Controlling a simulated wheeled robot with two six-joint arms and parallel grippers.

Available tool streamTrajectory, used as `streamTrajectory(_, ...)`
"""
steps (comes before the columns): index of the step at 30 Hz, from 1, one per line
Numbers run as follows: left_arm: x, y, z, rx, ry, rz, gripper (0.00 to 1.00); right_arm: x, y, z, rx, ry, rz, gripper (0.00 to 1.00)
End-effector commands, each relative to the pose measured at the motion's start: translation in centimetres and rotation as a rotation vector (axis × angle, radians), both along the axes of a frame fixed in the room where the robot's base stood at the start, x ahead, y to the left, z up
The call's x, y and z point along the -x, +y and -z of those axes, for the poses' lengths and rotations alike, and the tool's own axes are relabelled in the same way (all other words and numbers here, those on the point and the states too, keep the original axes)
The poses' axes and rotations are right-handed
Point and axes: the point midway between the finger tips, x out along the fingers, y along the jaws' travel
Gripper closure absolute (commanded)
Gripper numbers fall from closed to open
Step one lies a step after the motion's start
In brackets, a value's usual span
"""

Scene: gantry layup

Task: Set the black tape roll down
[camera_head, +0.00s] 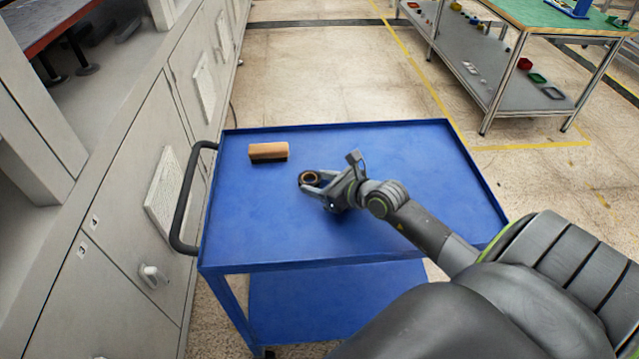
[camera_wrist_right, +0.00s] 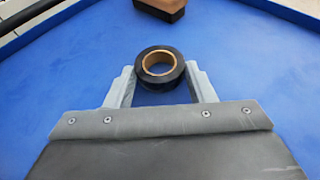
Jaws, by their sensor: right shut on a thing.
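The black tape roll (camera_head: 309,178) has a tan cardboard core and is at my right gripper (camera_head: 312,184), over the blue cart top. In the right wrist view the tape roll (camera_wrist_right: 160,68) sits between the two grey fingers of the right gripper (camera_wrist_right: 160,82), its hole facing the camera. The right gripper is shut on the roll. The roll is low over the cart top; I cannot tell whether it touches the surface. My left gripper is in neither view.
The blue cart (camera_head: 400,150) has a raised rim and a black handle (camera_head: 188,200) on its left. A wooden-backed brush (camera_head: 268,151) lies left of the roll; it also shows in the right wrist view (camera_wrist_right: 162,8). The cart top's right side is clear. Grey cabinets (camera_head: 125,200) stand left.

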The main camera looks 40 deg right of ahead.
Motion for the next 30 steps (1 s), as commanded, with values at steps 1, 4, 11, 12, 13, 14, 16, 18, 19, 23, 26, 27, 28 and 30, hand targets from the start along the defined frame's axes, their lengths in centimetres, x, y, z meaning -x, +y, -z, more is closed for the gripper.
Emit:
streamTrajectory(1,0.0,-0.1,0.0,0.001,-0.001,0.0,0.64,0.0,0.0,0.1,0.0,-0.001,0.0,0.73)
streamTrajectory(4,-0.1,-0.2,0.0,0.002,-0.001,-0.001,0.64,0.0,0.0,0.0,0.001,-0.001,0.0,0.73)
streamTrajectory(11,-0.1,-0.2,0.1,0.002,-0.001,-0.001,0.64,0.0,0.0,0.3,0.001,0.0,0.0,0.47)
streamTrajectory(12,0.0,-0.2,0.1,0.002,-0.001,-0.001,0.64,0.0,0.0,0.2,0.001,0.0,0.0,0.42)
streamTrajectory(13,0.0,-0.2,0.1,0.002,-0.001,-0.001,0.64,0.0,0.0,0.2,0.001,0.0,0.0,0.38)
streamTrajectory(14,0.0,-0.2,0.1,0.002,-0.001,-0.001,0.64,0.0,0.0,0.2,0.001,0.0,0.0,0.34)
streamTrajectory(16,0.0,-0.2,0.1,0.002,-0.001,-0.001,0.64,0.0,0.0,0.2,0.001,0.0,0.0,0.29)
streamTrajectory(18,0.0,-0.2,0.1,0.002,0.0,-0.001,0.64,0.0,0.0,0.2,0.001,0.0,0.0,0.29)
streamTrajectory(19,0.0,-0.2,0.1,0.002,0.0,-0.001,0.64,0.0,0.0,0.2,0.001,0.0,0.0,0.29)
streamTrajectory(23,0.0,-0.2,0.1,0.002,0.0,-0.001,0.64,0.0,0.0,0.2,0.001,0.0,0.0,0.29)
streamTrajectory(26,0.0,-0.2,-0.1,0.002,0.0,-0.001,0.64,0.2,-0.1,-0.1,0.002,0.0,-0.001,0.29)
streamTrajectory(27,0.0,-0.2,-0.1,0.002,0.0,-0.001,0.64,0.5,-0.2,-0.2,0.004,0.001,0.0,0.29)
streamTrajectory(28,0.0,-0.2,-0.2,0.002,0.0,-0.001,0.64,0.8,-0.3,-0.3,0.004,0.001,0.0,0.29)
streamTrajectory(30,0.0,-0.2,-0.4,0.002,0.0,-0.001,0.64,1.7,-0.5,-0.7,0.005,0.002,-0.001,0.29)
